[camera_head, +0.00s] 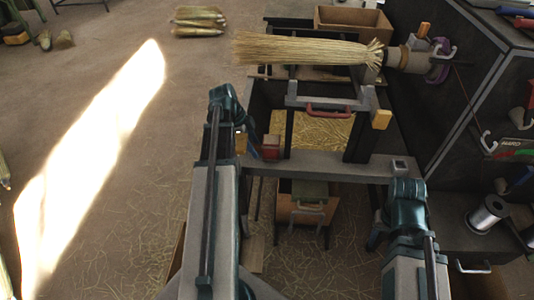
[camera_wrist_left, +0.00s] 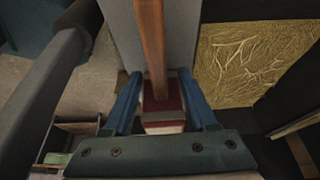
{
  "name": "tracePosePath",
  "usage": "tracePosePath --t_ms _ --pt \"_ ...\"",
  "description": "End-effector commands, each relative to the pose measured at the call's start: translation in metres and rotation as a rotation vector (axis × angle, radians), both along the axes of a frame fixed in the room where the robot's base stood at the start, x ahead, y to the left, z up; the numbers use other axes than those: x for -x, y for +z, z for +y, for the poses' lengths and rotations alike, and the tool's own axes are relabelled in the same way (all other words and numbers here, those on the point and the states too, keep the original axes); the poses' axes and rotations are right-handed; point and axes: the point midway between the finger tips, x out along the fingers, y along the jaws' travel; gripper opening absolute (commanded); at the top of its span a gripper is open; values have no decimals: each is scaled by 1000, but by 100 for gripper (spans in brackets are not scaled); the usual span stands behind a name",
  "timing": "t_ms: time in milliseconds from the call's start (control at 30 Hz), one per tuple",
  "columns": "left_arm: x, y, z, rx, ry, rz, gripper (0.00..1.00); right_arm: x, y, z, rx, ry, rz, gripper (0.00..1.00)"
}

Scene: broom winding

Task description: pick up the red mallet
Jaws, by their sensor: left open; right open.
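The red mallet has a dark red head (camera_wrist_left: 163,103) and a brown wooden handle (camera_wrist_left: 152,45). In the left wrist view my left gripper (camera_wrist_left: 159,75) is open. Its two blue fingers stand on either side of the mallet head, with a narrow gap showing. The handle runs away up the picture along a pale grey surface. In the head view the red head (camera_head: 271,150) shows just right of my left gripper (camera_head: 249,135). The handle is hard to make out there. My right gripper (camera_head: 375,238) is at the lower right, apart from the mallet, its fingers mostly hidden.
A grey bench frame (camera_head: 320,164) with a red-handled bar (camera_head: 322,110) stands in front of me. A straw broom head (camera_head: 300,49) lies across its far end. A dark cabinet (camera_head: 470,100) closes off the right. Open floor (camera_head: 110,190) with loose straw lies left.

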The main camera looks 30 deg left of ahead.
Motion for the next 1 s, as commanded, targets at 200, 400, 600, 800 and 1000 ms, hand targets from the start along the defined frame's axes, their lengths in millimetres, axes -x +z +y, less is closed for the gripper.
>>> tracePosePath --t_ms 200,400,600,800,1000 --pt "0 0 0 0 0 0 57 0 0 0 0 0 0 50" --pt "0 0 0 0 0 0 23 0 0 0 0 0 0 50" --pt "0 0 0 0 0 0 0 0 0 0 0 0 0 50" --pt "0 0 0 1 0 0 0 0 0 0 0 0 0 50" --pt "0 0 0 0 0 0 0 0 0 0 0 0 0 50"
